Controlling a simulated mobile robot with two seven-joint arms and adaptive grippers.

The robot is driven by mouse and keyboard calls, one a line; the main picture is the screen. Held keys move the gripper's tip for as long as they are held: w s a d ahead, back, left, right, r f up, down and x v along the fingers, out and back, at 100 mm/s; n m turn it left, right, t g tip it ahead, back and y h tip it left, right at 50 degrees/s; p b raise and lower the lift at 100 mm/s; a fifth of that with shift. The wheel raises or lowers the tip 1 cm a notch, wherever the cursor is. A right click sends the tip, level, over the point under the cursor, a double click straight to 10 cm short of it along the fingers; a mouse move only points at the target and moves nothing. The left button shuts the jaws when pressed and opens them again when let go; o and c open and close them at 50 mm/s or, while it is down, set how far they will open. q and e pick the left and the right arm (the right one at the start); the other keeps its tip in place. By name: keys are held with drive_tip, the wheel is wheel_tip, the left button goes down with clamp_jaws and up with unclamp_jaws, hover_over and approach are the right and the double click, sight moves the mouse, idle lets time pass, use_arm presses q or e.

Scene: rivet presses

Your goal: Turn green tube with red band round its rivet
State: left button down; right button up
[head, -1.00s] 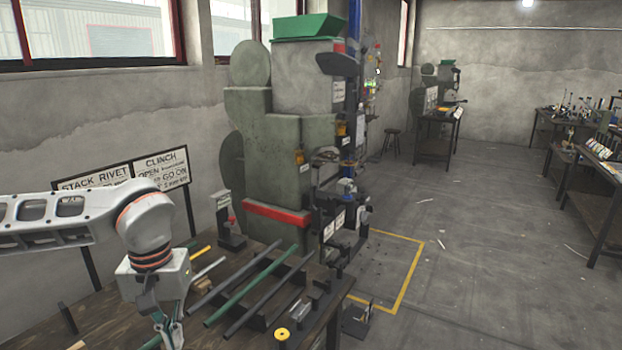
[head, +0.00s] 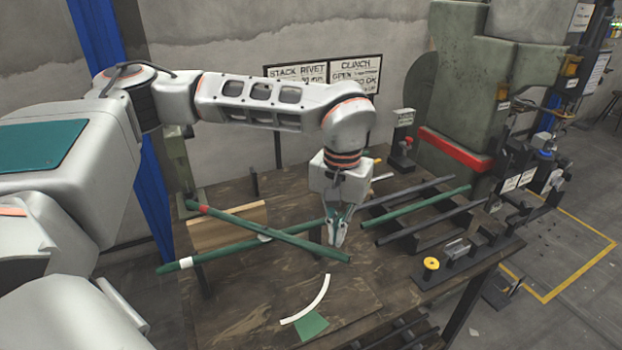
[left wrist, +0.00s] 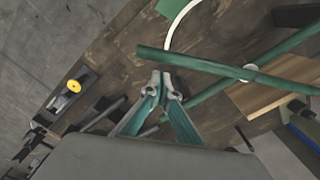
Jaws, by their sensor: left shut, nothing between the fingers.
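The green tube with red band (head: 300,243) lies on the wooden table, its red band near its left end. A second green tube (head: 215,254) with a white band near its left end crosses it. A white patch (head: 264,238) shows at the crossing; I cannot make out a rivet head. My left gripper (head: 339,242) is shut and empty, pointing down close by the red-band tube's right end. In the left wrist view the fingertips (left wrist: 166,77) are just beside the red-band tube (left wrist: 200,64); I cannot tell whether they touch. My right gripper is not in view.
A white arc (head: 312,305) and a green patch (head: 312,325) mark the table in front. A wooden block (head: 228,225) lies by the crossed tubes. Several loose tubes (head: 420,210) lie on a rack at right, near a yellow-topped part (head: 431,264) and the press (head: 450,90).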

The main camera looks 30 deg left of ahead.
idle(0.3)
use_arm(q)
drive_tip(key=shift+s, duration=0.1)
drive_tip(key=shift+s+d+m+p, duration=0.2)
drive_tip(key=shift+s+m+p, duration=0.3)
drive_tip(key=shift+s+p, duration=0.1)
drive_tip(key=shift+s+d+m+p, duration=0.2)
drive_tip(key=shift+s+m+p, duration=0.3)
drive_tip(key=shift+s, duration=0.1)
drive_tip(key=shift+s, duration=0.1)
